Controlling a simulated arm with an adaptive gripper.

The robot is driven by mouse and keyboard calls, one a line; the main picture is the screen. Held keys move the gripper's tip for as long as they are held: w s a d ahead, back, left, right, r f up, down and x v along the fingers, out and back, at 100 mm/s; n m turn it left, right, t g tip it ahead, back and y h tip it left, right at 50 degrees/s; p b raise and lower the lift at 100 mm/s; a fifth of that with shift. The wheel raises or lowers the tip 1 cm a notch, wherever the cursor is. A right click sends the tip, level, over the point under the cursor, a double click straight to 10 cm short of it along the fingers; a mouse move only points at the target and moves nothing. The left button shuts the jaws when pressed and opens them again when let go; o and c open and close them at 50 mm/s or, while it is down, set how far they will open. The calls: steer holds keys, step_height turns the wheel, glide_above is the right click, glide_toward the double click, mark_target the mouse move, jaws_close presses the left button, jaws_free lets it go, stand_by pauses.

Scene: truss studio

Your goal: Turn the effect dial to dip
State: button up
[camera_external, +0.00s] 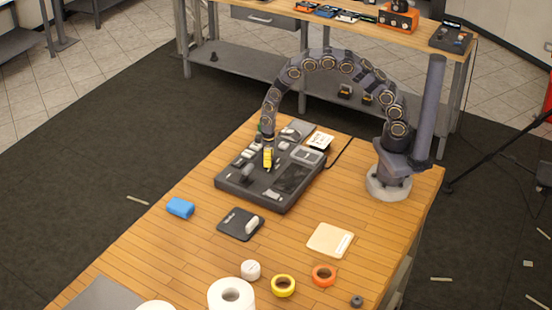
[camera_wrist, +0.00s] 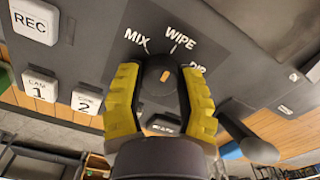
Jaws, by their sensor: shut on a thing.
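The effect dial (camera_wrist: 155,78) is a dark round knob with a small orange mark on the dark switcher console (camera_external: 228,188). In the wrist view, the labels MIX, WIPE and DIP fan around it, left to right. The DIP label (camera_wrist: 193,69) is partly covered by my right finger. The orange mark appears to face roughly towards WIPE. My gripper (camera_wrist: 161,74), with yellow ribbed fingers, is shut on the dial, one finger on each side. In the external view my gripper (camera_external: 267,158) points down on the console, hiding the dial.
White REC (camera_wrist: 34,22) and CAM buttons (camera_wrist: 40,88) sit left of the dial. A dark lever (camera_wrist: 258,150) stands at the lower right in the wrist view. A blue block (camera_external: 180,208), a black pad (camera_external: 240,224) and tape rolls (camera_external: 283,286) lie on the table in front.

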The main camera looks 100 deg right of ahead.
steer(key=m, duration=0.5)
steer(key=shift+w+m, duration=0.1)
steer(key=shift+m, duration=0.2)
steer(key=m, duration=0.5)
steer(key=shift+m, duration=0.3)
steer(key=o, duration=1.1)
step_height(320, 180, up, 12)
